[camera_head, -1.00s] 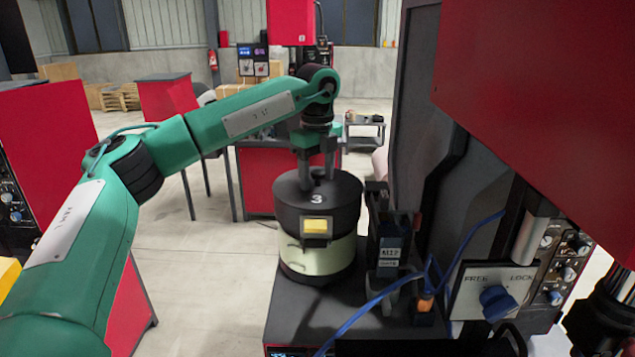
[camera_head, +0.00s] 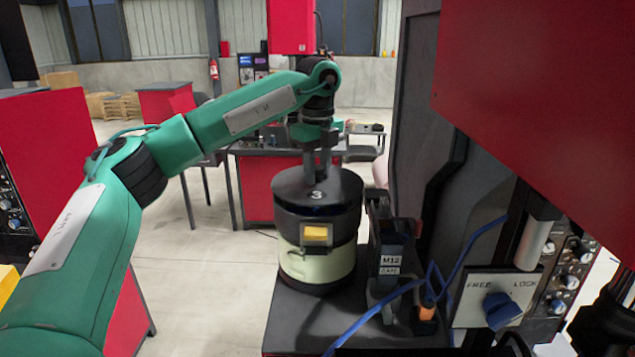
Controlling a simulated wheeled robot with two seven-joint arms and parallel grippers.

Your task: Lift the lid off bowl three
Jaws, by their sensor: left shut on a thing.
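My left gripper (camera_head: 319,166) reaches in from the left over bowl three and is shut on the lid's handle, its fingers pointing down. The dark round lid (camera_head: 290,190), marked with a white 3, is level and looks raised slightly above the bowl's dark upper rim. Bowl three (camera_head: 312,267) has a cream lower body and a yellow plate on its front, and stands on a dark machine top. The lid hides the bowl's inside. The fingers largely hide the handle. My right gripper cannot be made out.
A dark unit labelled M12 (camera_head: 391,262) stands close to the bowl's right, with blue cables beside it. A FREE/LOCK switch panel (camera_head: 497,297) and a large red housing (camera_head: 550,90) fill the right. Open floor lies left of the bowl.

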